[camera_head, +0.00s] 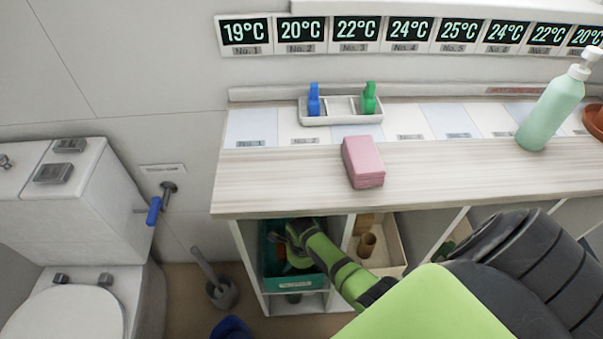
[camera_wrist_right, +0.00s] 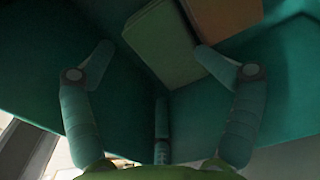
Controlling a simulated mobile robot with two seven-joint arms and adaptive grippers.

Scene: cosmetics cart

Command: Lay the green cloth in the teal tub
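The teal tub (camera_head: 297,282) stands in the left compartment under the counter, with a label on its front. My right gripper (camera_head: 296,236) reaches down into it. In the right wrist view, my right gripper (camera_wrist_right: 155,50) has its fingers spread wide with nothing held between them. A folded green cloth (camera_wrist_right: 162,42) lies in the tub ahead of the fingertips, against an orange folded piece (camera_wrist_right: 232,22). The gripper hides much of the tub's inside in the head view. My left gripper is not in view.
A pink folded stack (camera_head: 363,162) lies on the counter (camera_head: 280,180). A beige bin (camera_head: 391,256) is right of the tub. A toilet (camera_head: 62,300) and brush (camera_head: 222,292) are left.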

